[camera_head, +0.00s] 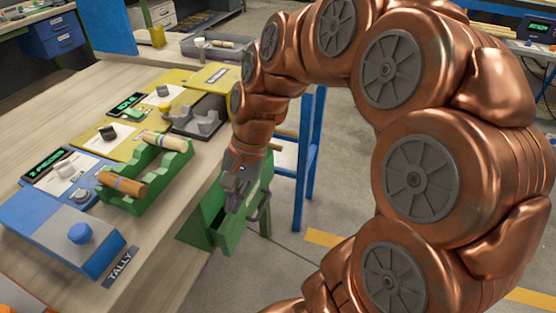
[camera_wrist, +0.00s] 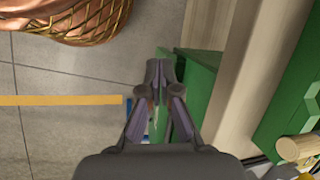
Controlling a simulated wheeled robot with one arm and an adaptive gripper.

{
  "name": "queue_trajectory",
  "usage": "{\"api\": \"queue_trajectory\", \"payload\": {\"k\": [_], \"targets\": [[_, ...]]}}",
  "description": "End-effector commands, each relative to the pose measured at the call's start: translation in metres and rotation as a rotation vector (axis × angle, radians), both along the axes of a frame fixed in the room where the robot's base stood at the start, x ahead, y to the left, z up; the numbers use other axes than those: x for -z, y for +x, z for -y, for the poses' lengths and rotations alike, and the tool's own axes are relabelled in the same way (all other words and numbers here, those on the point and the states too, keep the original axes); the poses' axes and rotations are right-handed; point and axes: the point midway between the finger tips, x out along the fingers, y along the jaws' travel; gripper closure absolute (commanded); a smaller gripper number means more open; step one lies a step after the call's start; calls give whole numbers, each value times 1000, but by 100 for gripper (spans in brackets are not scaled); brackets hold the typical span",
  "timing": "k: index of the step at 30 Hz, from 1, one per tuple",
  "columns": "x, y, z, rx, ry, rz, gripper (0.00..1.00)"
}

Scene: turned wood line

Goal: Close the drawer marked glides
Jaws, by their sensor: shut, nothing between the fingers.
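A green drawer (camera_head: 203,212) sticks out from under the right edge of the wooden bench in the head view, pulled open. Its front panel with a dark handle faces right, and no marking on it is readable. Part of the drawer is hidden by my gripper. My gripper (camera_head: 233,203) points down at the drawer, its fingers closed and empty. In the wrist view the fingertips (camera_wrist: 160,72) lie over or beside the green drawer (camera_wrist: 200,75). I cannot tell whether they touch it.
The bench top (camera_head: 170,240) holds a green rack (camera_head: 140,198) with two turned wood pieces, a blue box with a knob (camera_head: 75,240) and yellow panels (camera_head: 115,145). A blue-legged stand (camera_head: 305,160) is behind the drawer. Open floor lies to the right.

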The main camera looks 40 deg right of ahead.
Motion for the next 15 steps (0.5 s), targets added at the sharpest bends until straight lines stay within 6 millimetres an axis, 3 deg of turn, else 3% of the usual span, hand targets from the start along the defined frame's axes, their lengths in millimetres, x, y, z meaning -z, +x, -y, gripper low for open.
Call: {"api": "queue_trajectory", "payload": {"k": [3,7,12,15], "targets": [[15,43,35,269,90,-10,100],[27,80,85,570,194,-32,100],[49,111,171,974,342,-71,100],[65,117,224,1192,427,-99,100]]}}
